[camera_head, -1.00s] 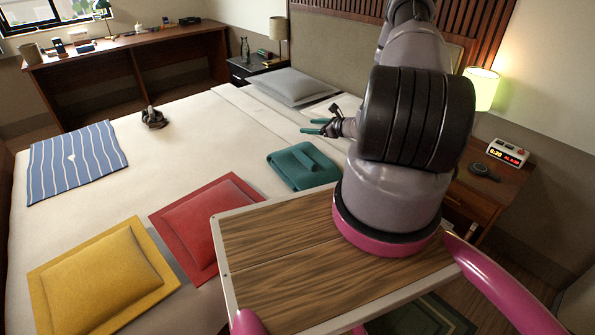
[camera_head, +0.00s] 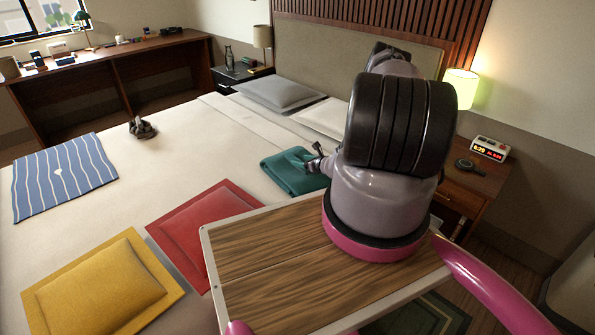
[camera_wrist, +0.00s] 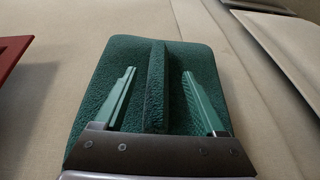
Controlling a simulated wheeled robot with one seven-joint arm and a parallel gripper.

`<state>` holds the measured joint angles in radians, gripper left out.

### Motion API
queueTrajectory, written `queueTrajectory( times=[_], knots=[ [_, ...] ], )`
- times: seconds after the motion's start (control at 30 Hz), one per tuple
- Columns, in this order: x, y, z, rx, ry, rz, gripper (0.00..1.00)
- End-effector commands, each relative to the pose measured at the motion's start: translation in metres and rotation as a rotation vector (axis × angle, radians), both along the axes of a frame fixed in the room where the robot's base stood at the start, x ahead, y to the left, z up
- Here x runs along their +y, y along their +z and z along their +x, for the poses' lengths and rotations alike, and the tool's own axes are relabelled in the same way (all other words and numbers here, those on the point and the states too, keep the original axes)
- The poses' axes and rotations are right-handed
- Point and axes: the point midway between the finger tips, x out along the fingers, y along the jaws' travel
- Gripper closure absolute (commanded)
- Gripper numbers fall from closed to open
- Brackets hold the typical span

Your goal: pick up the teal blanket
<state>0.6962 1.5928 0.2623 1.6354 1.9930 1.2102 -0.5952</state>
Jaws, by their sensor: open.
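The teal blanket (camera_head: 283,169) lies folded on the bed, just left of my arm. In the wrist view the blanket (camera_wrist: 184,62) fills the middle, with a raised ridge running along its centre. My gripper (camera_wrist: 158,78) is open, with one finger on each side of that ridge and no visible grip on it. In the head view my gripper (camera_head: 302,160) is low over the blanket, partly hidden by my arm. I cannot tell whether the fingertips touch the cloth.
A red cushion (camera_head: 205,232), a yellow cushion (camera_head: 100,285) and a blue striped cloth (camera_head: 62,176) lie on the bed (camera_head: 200,140). Grey (camera_head: 282,92) and white pillows are at the headboard. A nightstand with a clock (camera_head: 489,148) stands right.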

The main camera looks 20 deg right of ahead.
Motion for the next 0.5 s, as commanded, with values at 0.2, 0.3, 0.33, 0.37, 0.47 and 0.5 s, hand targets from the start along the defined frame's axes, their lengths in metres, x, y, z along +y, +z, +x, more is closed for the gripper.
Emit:
queueTrajectory(
  times=[0.2,0.3,0.33,0.37,0.47,0.5],
  knots=[
    [0.008,-0.011,0.026,-0.001,0.001,0.001,0.28],
    [0.008,-0.013,0.03,-0.001,0.001,0.001,0.28],
    [0.008,-0.013,0.03,0.0,0.001,0.0,0.28],
    [0.008,-0.013,0.03,0.0,0.001,0.0,0.28],
    [0.008,-0.012,0.03,0.0,0.001,0.0,0.28],
    [0.008,-0.012,0.03,0.0,0.001,0.0,0.35]
  ],
)
